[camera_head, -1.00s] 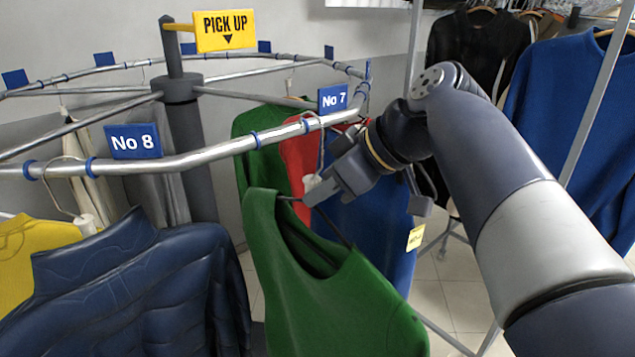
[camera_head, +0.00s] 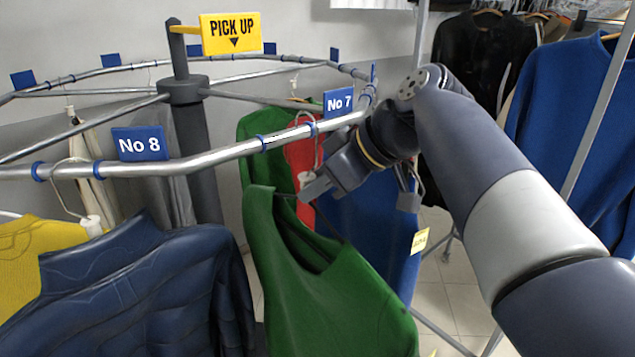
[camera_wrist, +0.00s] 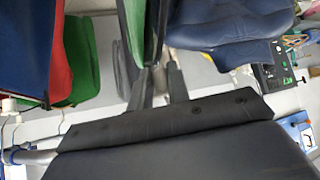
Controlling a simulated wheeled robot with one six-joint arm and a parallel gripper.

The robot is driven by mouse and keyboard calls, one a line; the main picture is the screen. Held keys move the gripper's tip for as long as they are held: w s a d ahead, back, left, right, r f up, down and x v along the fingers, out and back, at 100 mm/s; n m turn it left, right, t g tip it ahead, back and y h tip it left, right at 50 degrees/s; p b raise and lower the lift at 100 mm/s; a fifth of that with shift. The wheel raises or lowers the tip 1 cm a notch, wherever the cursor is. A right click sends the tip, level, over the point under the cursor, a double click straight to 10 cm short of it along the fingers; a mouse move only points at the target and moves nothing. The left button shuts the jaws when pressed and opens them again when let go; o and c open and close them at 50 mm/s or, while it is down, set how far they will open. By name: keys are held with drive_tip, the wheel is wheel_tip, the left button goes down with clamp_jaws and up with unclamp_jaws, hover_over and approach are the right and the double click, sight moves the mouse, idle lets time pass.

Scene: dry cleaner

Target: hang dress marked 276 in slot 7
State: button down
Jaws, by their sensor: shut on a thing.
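A green dress (camera_head: 325,290) hangs from a dark hanger in my gripper (camera_head: 318,187), just below the rail. My gripper is shut on the hanger by its white neck block (camera_head: 305,180). The hanger's hook wire (camera_head: 317,150) rises to the rail left of the blue No 7 sign (camera_head: 339,102); I cannot tell if it rests over the rail or stands in front of it. No number 276 is readable on the dress. In the wrist view, green cloth (camera_wrist: 135,25) shows beyond the fingers.
The round rail (camera_head: 215,155) carries a No 8 sign (camera_head: 140,143), with a navy padded jacket (camera_head: 150,285) and a yellow garment (camera_head: 40,255) below it. Behind the dress hang red (camera_head: 300,160) and blue garments (camera_head: 370,230). A central post (camera_head: 200,150) bears a PICK UP sign (camera_head: 229,34).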

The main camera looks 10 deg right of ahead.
sight(291, 197)
drive_tip(key=shift+w+a+p, duration=0.35)
drive_tip(key=shift+w+a, duration=0.45)
drive_tip(key=shift+w, duration=0.3)
drive_tip(key=shift+w+a+p, duration=0.3)
drive_tip(key=shift+w+a, duration=0.45)
drive_tip(key=shift+w, duration=0.35)
drive_tip(key=shift+f, duration=0.15)
drive_tip(key=shift+f+b, duration=1.45)
drive_tip(key=shift+b, duration=0.1)
drive_tip(key=shift+f, duration=0.15)
drive_tip(key=c, duration=1.3)
unclamp_jaws()
drive_tip(key=shift+f, duration=0.1)
drive_tip(key=shift+o, duration=0.2)
drive_tip(key=shift+d, duration=0.1)
drive_tip(key=b+v, duration=0.1)
drive_tip(key=v, duration=1)
drive_tip(key=shift+b, duration=0.4)
